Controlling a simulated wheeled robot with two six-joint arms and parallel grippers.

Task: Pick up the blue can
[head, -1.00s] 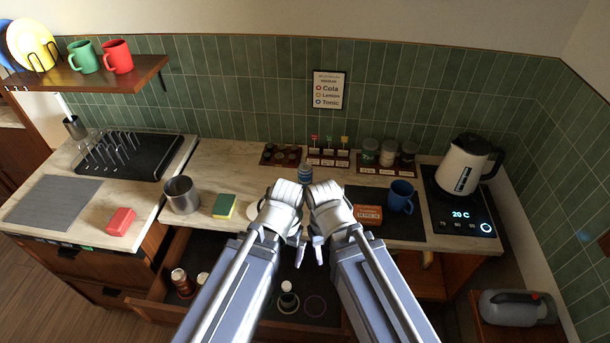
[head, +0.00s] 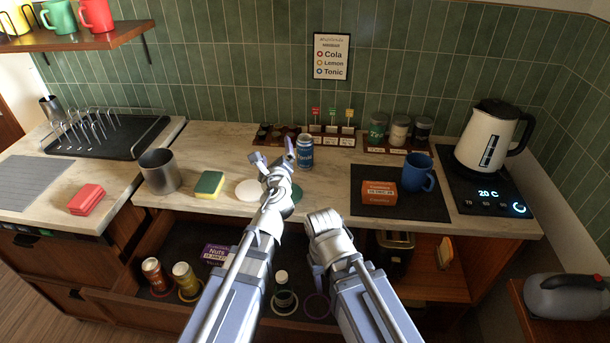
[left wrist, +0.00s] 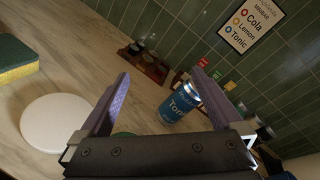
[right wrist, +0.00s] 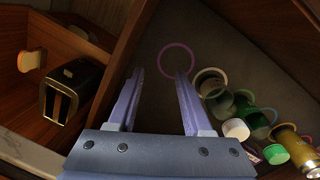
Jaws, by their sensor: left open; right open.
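The blue can (head: 305,151) stands upright on the counter, near the back, in front of the wooden racks. It also shows in the left wrist view (left wrist: 182,103), beyond and between the open fingers, nearer the right finger. My left gripper (head: 274,160) is open and empty, just left of the can in the head view; the can is not gripped. My right gripper (right wrist: 158,80) is open and empty, pointing down over the open drawer. In the head view its fingers are mostly hidden behind my right arm.
A white disc (head: 249,190) and a sponge (head: 209,185) lie left of the can, by a metal cup (head: 159,171). A blue mug (head: 418,174) and an orange box (head: 379,193) sit on a dark mat at right. The open drawer (head: 130,305) holds cans and a bottle.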

